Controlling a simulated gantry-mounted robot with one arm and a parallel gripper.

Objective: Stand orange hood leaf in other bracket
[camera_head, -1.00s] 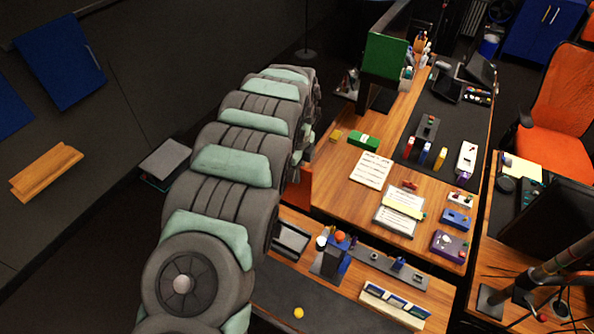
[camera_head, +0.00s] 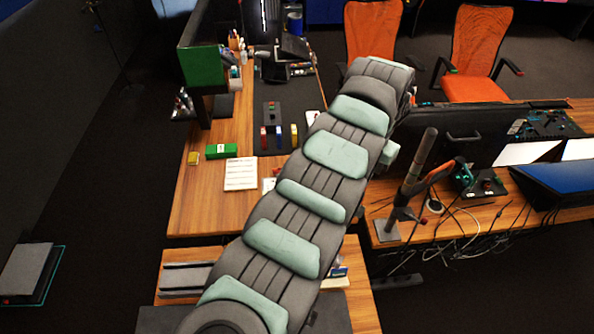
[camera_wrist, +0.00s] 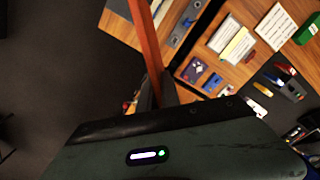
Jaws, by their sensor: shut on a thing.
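My gripper (camera_wrist: 166,92) is shut on the orange hood leaf (camera_wrist: 148,45) in the wrist view. The leaf shows as a narrow orange-brown strip, nearly edge-on, running from the gripper to the top edge of the picture. The gripper holds it above dark floor beside the wooden desk. In the head view my arm crosses the middle, and the gripper and leaf are hidden. A grey panel strip (camera_wrist: 184,24) on the desk is partly visible in the wrist view, right of the leaf. I cannot make out either bracket.
In the wrist view, a purple box (camera_wrist: 195,70) and a blue box (camera_wrist: 212,83) sit right of the leaf. In the head view, a cabled desk (camera_head: 460,218) with a dark upright post (camera_head: 419,165) stands right of my arm. Orange chairs (camera_head: 474,55) stand behind.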

